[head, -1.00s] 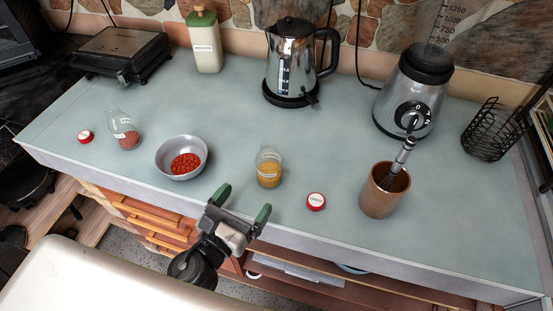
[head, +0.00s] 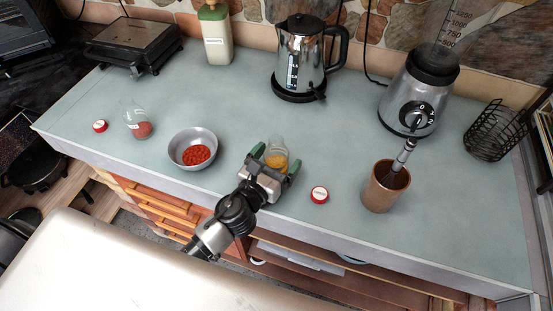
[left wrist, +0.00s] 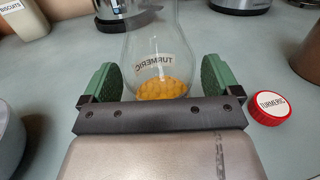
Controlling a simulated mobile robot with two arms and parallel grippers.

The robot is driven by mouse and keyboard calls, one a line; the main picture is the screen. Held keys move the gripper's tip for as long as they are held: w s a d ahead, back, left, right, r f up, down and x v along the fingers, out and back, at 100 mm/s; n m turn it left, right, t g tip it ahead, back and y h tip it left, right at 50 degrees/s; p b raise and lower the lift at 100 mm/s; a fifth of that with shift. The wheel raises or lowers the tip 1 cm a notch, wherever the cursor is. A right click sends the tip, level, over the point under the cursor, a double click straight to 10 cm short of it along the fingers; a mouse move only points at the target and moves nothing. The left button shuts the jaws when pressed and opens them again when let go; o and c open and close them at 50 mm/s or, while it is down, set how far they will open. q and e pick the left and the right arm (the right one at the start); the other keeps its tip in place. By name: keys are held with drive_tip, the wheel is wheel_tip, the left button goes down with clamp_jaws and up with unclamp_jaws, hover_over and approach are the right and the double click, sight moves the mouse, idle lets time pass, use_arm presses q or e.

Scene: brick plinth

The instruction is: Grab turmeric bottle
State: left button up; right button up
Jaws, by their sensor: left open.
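My left gripper (head: 274,164) is open around or just in front of the bottle; how deep the bottle sits between the fingers is hard to tell. The red turmeric lid (head: 319,195) lies right of the gripper. My right gripper is not in view.
A metal bowl of red pieces (head: 193,148) stands left of the gripper. A bottle with red contents (head: 137,124) and a red lid (head: 100,126) are farther left. A brown cup with a whisk (head: 384,187) stands right, a kettle (head: 302,60) behind. The counter's front edge is near.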

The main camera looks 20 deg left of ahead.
use_arm(q)
drive_tip(key=shift+s, duration=0.1)
drive_tip(key=c, duration=1.1)
drive_tip(key=shift+o, duration=0.2)
drive_tip(key=shift+r, duration=0.15)
